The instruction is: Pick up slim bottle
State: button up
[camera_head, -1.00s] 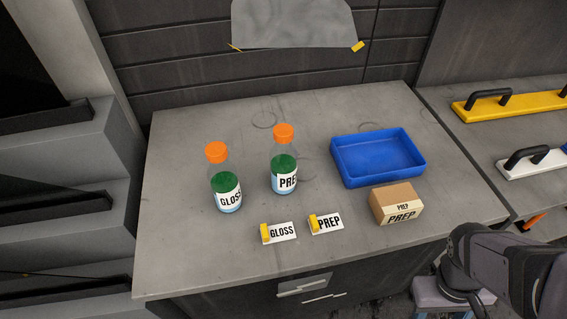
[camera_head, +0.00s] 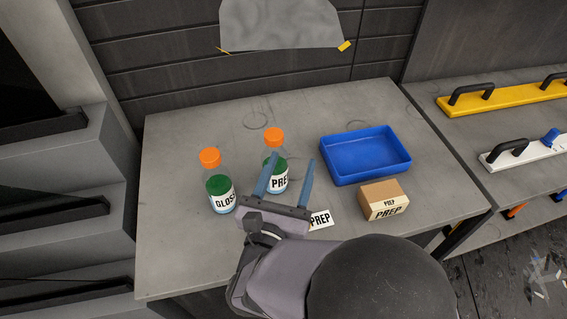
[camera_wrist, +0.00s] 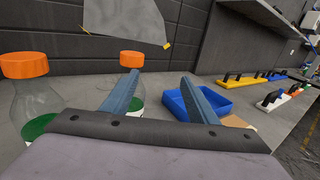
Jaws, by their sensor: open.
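Two slim clear bottles with orange caps and green bands stand upright on the grey bench. The GLOSS bottle (camera_head: 220,190) is on the left, and the PREP bottle (camera_head: 276,180) is to its right. My gripper (camera_head: 293,158) is open, its two blue fingers pointing toward the back of the bench. In the head view its left finger overlaps the PREP bottle; whether they touch I cannot tell. In the wrist view the PREP bottle (camera_wrist: 131,60) shows behind the left finger, and the GLOSS bottle (camera_wrist: 30,90) stands at the far left. Nothing is between the fingers.
A blue tray (camera_head: 365,178) and a cardboard PREP box (camera_head: 383,199) stand to the right. A PREP card (camera_head: 321,219) lies partly behind my gripper; the GLOSS card is hidden. The bench's back area is clear. Handled tools (camera_head: 500,97) lie on the right-hand bench.

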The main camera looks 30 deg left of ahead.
aim_at(272, 144)
jog(key=a, duration=0.1)
jog(key=s+a+r+n+y, duration=0.1)
jog(key=s+a+y, duration=0.1)
jog(key=a, duration=0.1)
jog(key=shift+s+r+g, duration=0.1)
jog(key=shift+r+g, duration=0.15)
jog(key=shift+g, duration=0.15)
jog(key=shift+p+x, duration=0.55)
jog(key=shift+x, duration=0.55)
jog(key=shift+w+a+r+p, duration=0.15)
jog(key=shift+w+p, duration=0.25)
jog(key=shift+w, duration=0.15)
jog(key=shift+p+x, duration=0.7)
jog(key=shift+x, duration=1.3)
jog(key=shift+a, duration=0.1)
grip_shut()
